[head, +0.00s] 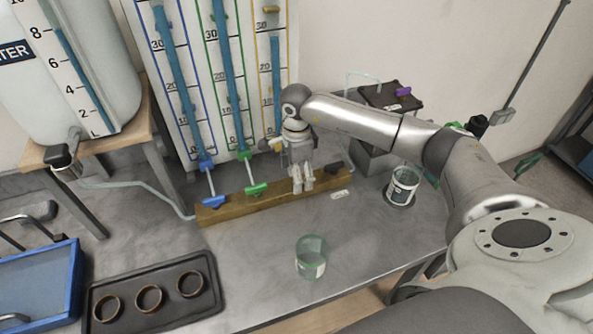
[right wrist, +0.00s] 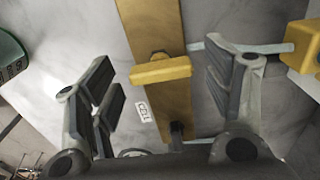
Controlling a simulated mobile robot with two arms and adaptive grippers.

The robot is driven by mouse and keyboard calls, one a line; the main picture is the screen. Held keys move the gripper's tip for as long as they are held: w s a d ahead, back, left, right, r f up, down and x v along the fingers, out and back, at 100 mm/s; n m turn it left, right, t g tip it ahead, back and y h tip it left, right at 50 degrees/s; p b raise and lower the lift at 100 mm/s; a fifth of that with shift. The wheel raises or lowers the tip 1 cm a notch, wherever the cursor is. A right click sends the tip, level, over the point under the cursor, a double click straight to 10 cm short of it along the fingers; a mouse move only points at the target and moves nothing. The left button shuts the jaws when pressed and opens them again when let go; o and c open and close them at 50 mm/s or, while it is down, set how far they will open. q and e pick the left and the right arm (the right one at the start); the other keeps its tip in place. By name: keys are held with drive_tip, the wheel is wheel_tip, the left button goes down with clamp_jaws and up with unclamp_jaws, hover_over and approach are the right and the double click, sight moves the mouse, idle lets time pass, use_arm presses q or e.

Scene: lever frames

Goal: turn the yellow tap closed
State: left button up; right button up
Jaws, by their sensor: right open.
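The yellow tap handle (right wrist: 160,71) shows in the right wrist view, lying across the wooden beam (right wrist: 140,20). A pale tube runs from the beam's right side to a yellow block (right wrist: 303,48), roughly in line with the handle. My right gripper (right wrist: 165,92) is open, with one finger on each side of the handle and a gap on both sides. In the head view my right gripper (head: 302,184) points down over the beam (head: 236,209) and hides most of the yellow tap. My left gripper is not in view.
The blue tap (head: 213,202) and green tap (head: 256,189) sit left of my gripper on the beam, the dark tap (head: 334,169) to its right. A glass (head: 311,257) stands in front, and a labelled cup (head: 402,186) stands right. Bench between is clear.

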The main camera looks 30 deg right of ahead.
drive_tip(key=c, duration=1)
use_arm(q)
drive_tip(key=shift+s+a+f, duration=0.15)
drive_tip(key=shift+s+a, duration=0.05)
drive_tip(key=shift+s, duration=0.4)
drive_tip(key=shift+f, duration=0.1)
use_arm(e)
drive_tip(key=m+b, duration=0.2)
drive_tip(key=m, duration=0.1)
drive_tip(key=shift+f+m, duration=0.15)
drive_tip(key=shift+m, duration=0.15)
drive_tip(key=m+b, duration=0.2)
drive_tip(key=m, duration=0.2)
drive_tip(key=shift+m, duration=0.3)
drive_tip(key=m+b, duration=0.1)
drive_tip(key=m, duration=0.4)
drive_tip(key=shift+d+b, duration=0.1)
drive_tip(key=shift+b, duration=0.3)
use_arm(q)
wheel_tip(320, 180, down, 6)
drive_tip(key=shift+b, duration=0.35)
use_arm(e)
drive_tip(key=m, duration=0.4)
drive_tip(key=shift+w+r, duration=0.1)
drive_tip(key=shift+r, duration=0.1)
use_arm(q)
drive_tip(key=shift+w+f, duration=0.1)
use_arm(e)
drive_tip(key=shift+m, duration=0.5)
